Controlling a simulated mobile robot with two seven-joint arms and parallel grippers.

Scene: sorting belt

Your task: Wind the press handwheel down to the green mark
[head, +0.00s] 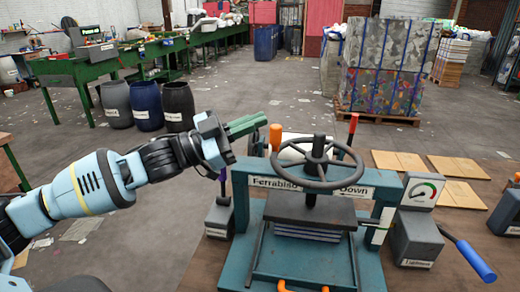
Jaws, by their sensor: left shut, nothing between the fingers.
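The dark handwheel (318,152) sits level on top of the teal press (240,215), its spokes meeting at a central hub and screw. Below it a dark pressing plate (308,211) lies over a stack of pale sheets (307,234); I cannot tell whether they touch. A white gauge (422,192) with a coloured arc, part of it green, stands at the right of the press. My left gripper (250,123) has green fingers, is shut and empty, and is up and left of the wheel, apart from it. My right gripper is not in view.
A red-knobbed lever (351,130) and an orange-knobbed lever (276,138) stand by the wheel. A blue-handled lever (474,260) sticks out at the right. Flat cardboard pieces (458,167) lie at the right. Barrels (147,105) and a strapped bale stack (385,68) stand farther back.

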